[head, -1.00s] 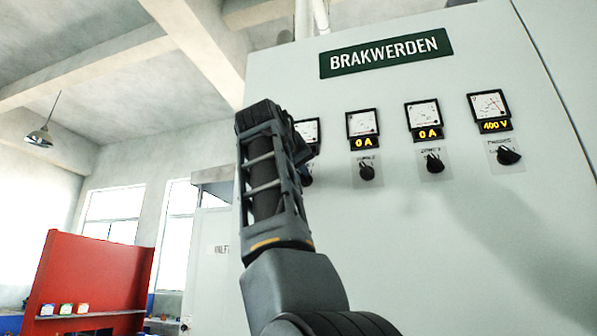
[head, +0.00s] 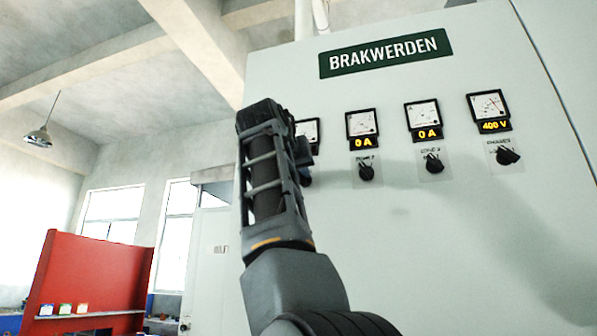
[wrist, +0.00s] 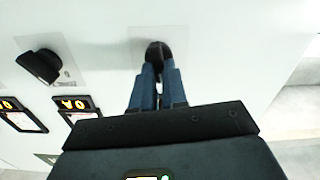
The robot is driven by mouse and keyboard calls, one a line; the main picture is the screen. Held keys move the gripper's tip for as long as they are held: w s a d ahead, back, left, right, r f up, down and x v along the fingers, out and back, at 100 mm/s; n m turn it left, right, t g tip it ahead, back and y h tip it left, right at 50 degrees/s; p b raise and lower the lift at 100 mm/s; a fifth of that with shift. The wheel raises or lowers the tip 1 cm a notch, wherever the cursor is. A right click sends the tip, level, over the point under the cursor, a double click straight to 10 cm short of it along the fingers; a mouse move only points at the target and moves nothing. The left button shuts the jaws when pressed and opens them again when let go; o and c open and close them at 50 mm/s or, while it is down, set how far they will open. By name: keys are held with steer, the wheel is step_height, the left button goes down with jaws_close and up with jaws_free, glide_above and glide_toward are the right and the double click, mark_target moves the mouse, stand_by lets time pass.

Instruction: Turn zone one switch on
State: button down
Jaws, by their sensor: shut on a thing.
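A row of black rotary knobs is on the pale cabinet front (head: 430,260), each below a meter. My gripper (head: 304,178) is at the leftmost knob, whose face my wrist hides in the head view. In the wrist view my gripper (wrist: 158,88) is shut on this black knob (wrist: 154,54), with blue fingers on either side of it. Its label is not readable, so I cannot confirm that it is zone one. Its turned angle is unclear. The leftmost meter (head: 307,130) is partly hidden behind my wrist.
To the right are a second knob (head: 366,172), a third knob (head: 433,162) and a fourth knob (head: 507,156). The second and third displays read 0 A, the fourth 400 V. A neighbouring knob (wrist: 40,66) is close left in the wrist view. A red panel (head: 95,275) stands far left.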

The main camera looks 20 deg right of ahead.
steer(key=shift+s+d+m, duration=0.1)
steer(key=shift+m, duration=1.8)
steer(key=shift+s+d+m, duration=0.1)
steer(key=shift+m, duration=1.8)
steer(key=shift+f, duration=0.1)
steer(key=c, duration=1.2)
jaws_free()
steer(key=shift+o, duration=0.2)
steer(key=b+v, duration=0.2)
steer(key=v, duration=0.5)
steer(key=shift+s+a+b, duration=0.25)
steer(key=shift+b, duration=0.15)
